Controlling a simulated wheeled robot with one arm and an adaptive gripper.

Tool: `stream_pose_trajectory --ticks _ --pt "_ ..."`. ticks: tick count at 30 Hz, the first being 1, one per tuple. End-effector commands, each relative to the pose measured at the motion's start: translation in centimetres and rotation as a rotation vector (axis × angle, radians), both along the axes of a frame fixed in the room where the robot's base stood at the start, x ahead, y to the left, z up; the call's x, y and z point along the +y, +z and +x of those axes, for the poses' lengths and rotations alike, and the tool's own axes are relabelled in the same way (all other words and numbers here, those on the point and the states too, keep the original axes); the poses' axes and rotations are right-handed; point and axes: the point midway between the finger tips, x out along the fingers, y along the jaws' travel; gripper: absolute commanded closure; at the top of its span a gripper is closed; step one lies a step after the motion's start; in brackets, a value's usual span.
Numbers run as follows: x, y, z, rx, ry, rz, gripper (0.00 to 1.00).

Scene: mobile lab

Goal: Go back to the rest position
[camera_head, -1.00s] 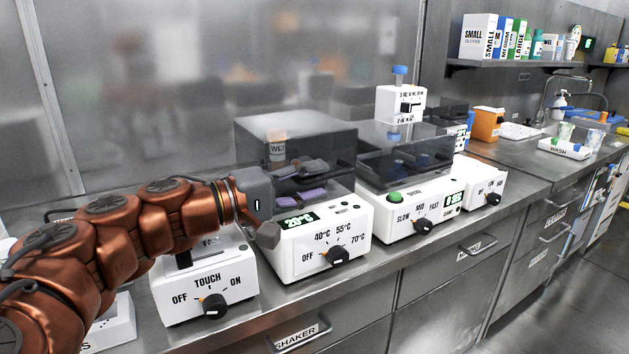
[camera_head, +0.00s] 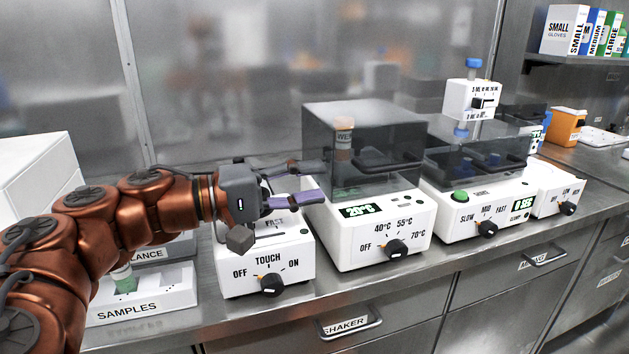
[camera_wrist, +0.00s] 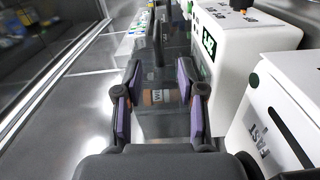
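My gripper (camera_head: 316,180) is at the end of my copper arm, above the white mixer with the OFF, TOUCH, ON knob (camera_head: 262,262). Its fingers with purple pads point right, the tips close to the left side of the heater's dark clear lid (camera_head: 385,125). Whether they touch the lid cannot be told. In the wrist view the fingers (camera_wrist: 158,85) stand apart with nothing held between them. A bottle (camera_wrist: 158,97) shows beyond them; in the head view it stands behind the lid (camera_head: 344,135).
The heater (camera_head: 372,235) reads 20°C. A shaker (camera_head: 475,215) with a green button stands right of it. The SAMPLES rack (camera_head: 150,305) is partly behind my arm. A white box (camera_head: 35,175) stands at the left. The counter's front edge runs below the devices.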

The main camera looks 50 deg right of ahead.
Motion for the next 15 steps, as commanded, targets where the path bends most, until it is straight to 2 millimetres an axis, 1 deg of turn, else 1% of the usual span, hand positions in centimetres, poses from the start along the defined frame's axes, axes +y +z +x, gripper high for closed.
stream_pose_trajectory --ticks 12,15 --pt "-0.03 0.02 -0.03 0.000 -0.001 0.000 0.61" --pt "-0.18 0.30 -0.30 -0.006 -0.001 0.019 0.61"
